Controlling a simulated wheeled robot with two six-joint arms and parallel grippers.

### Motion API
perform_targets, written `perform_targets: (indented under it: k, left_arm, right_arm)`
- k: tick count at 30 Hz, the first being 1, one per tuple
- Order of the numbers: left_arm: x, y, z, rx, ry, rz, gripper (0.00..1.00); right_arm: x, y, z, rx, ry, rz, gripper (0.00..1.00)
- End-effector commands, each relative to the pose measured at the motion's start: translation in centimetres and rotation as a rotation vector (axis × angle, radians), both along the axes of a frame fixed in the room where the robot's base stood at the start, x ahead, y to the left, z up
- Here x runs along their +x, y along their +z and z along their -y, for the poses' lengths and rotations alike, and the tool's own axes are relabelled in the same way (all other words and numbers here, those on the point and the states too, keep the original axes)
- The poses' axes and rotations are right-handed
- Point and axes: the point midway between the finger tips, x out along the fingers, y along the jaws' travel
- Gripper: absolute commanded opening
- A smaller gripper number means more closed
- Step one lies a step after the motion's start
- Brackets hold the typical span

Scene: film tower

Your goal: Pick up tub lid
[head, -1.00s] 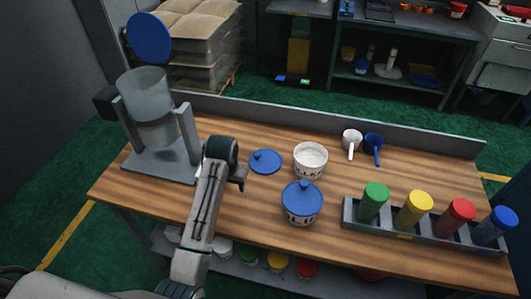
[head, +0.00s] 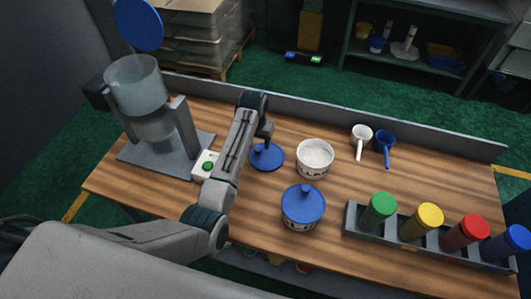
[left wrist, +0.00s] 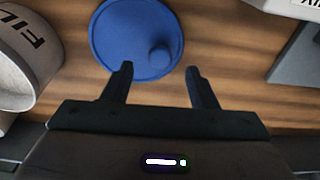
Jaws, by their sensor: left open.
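The loose tub lid (head: 268,159) is a flat blue disc with a small round knob, lying on the wooden table. It also shows in the left wrist view (left wrist: 120,38), with its knob (left wrist: 159,55) towards its right side. My left gripper (head: 265,137) is above the lid in the head view. In the left wrist view its two fingers (left wrist: 160,78) are apart and empty, pointing at the lid with the knob lying beyond and between the tips. The open white tub (head: 315,158) with pale contents stands right of the lid. My right gripper is not in view.
A second tub (head: 302,211) wears a blue lid in front. A grey hopper machine (head: 150,120) stands left, beside a white box with a green button (head: 207,166). White (head: 361,138) and blue (head: 385,145) scoops lie behind. A rack (head: 355,222) of coloured-capped containers is right.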

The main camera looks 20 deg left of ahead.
Motion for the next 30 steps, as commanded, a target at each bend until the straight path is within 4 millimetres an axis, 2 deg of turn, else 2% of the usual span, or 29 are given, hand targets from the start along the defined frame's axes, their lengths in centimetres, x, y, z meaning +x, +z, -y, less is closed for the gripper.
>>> perform_targets:
  k: [1, 3, 6, 10, 17, 24, 30]
  left_arm:
    - [-0.2, -0.5, 0.0, 0.000, 0.000, -0.006, 0.53]
    - [-0.2, -1.5, 0.1, 0.000, 0.000, -0.007, 0.53]
    - [0.0, -3.0, 0.1, 0.000, 0.000, -0.004, 0.53]
    - [0.1, -4.0, 0.1, 0.000, 0.000, -0.002, 0.53]
    - [0.2, -4.1, 0.1, 0.000, 0.001, 0.000, 0.53]
    - [0.2, -4.1, 0.1, 0.000, 0.001, -0.001, 0.06]
    - [0.2, -4.1, 0.1, 0.000, 0.001, -0.001, 0.05]
  right_arm:
    - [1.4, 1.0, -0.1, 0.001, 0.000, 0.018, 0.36]
    - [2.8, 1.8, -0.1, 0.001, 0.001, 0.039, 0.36]
    - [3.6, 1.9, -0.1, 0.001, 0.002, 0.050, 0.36]
    - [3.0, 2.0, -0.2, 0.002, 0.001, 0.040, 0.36]
    - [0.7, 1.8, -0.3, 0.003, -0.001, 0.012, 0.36]
    - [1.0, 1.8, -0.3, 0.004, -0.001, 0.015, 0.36]
    - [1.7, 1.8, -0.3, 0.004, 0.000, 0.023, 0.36]
